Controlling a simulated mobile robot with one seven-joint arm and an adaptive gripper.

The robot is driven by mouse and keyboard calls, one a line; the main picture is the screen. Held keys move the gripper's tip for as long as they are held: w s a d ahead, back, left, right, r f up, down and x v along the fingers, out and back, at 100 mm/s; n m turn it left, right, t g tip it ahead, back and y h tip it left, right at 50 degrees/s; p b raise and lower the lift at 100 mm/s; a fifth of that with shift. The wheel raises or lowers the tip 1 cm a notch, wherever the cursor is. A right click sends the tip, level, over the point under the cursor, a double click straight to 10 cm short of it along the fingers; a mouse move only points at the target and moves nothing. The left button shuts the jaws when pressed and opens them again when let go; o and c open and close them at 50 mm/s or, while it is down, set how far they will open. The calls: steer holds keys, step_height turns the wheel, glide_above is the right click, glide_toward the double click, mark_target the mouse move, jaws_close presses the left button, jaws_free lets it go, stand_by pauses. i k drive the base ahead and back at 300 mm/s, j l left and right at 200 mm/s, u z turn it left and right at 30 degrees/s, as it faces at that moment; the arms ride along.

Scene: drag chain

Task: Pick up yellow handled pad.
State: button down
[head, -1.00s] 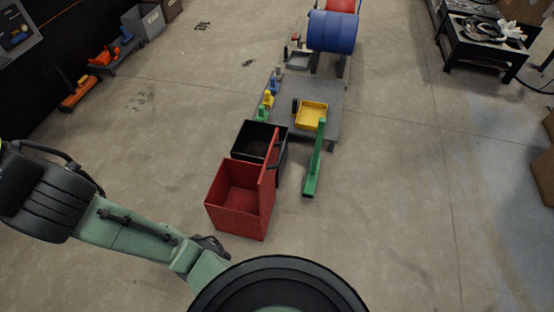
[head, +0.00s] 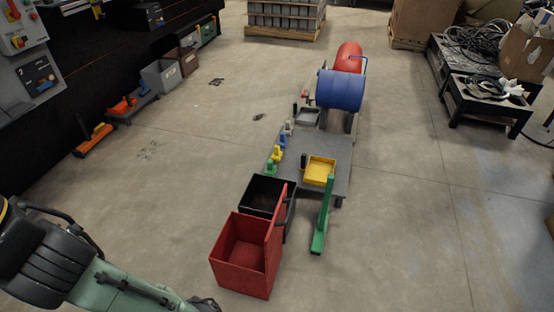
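A yellow square piece (head: 320,171) with raised edges, like a shallow tray, lies on a low grey platform (head: 338,153). A short dark upright part, maybe its handle, stands at its left side. It is the likeliest yellow handled pad; a small yellow block with a knob (head: 278,160) also sits on the platform's left edge. My arm reaches in from the lower left, well apart from both. My gripper does not show; the end of the arm is cut off by the bottom edge.
A red open box (head: 246,255), a black bin (head: 264,193) and a green upright post with a foot (head: 325,215) stand in front of the platform.

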mark_target(277, 155)
steer(key=i+j+u, duration=0.25)
steer(key=j+u, duration=0.2)
steer(key=i+j+u, duration=0.3)
steer(key=j+u, duration=0.15)
steer(key=i+j+u, duration=0.65)
steer(key=i+u, duration=0.25)
steer(key=i+j+z, duration=0.1)
steer(key=i+z, duration=0.2)
steer(key=i, duration=0.25)
steer(key=i+j+z, duration=0.2)
steer(key=i+z, duration=0.15)
steer(key=i, duration=0.2)
steer(key=i+l+z, duration=0.1)
steer(key=i+z, duration=0.15)
steer(key=z, duration=0.2)
steer(key=i+z, duration=0.4)
steer(key=i+j+z, duration=0.1)
steer(key=z, duration=0.35)
steer(key=i+l+z, duration=0.15)
steer(key=i+z, duration=0.5)
steer(key=z, duration=0.2)
steer(key=i+z, duration=0.4)
steer(key=i+j+z, duration=0.1)
steer(key=i+z, duration=0.2)
steer(key=i, duration=0.35)
